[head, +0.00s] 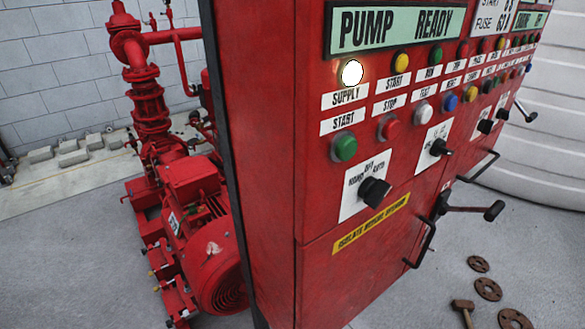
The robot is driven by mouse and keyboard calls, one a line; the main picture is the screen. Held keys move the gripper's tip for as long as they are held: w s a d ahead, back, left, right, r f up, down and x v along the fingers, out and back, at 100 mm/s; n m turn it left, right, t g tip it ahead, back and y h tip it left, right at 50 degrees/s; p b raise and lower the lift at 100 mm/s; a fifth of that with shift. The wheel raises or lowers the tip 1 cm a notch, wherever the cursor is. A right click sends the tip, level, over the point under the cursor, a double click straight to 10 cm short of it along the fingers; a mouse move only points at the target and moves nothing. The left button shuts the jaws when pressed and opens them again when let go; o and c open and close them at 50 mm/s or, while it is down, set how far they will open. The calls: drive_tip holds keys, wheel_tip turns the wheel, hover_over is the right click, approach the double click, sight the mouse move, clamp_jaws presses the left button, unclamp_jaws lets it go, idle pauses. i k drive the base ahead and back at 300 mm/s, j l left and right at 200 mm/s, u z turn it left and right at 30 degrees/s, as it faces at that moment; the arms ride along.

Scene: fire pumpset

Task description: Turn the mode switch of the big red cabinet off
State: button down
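The big red cabinet (267,160) fills the middle of the head view, its front face turned to the right. The mode switch (374,192) is a black knob on a white plate (352,207) marked HAND, OFF and AUTO, low on the near part of the front. The knob sticks out from the panel and nothing covers it. I cannot tell for sure which mark it points at. My gripper is not in view.
Above the switch are a green START button (344,147), a red STOP button (388,127) and a lit SUPPLY lamp (351,73). Another black knob (440,148) is farther right. Black handles (467,209) jut out below. Red pump equipment (190,200) stands left. Rusty discs (488,289) and a hammer (463,308) lie on the floor.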

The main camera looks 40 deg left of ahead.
sight(372, 191)
drive_tip(key=u, duration=0.85)
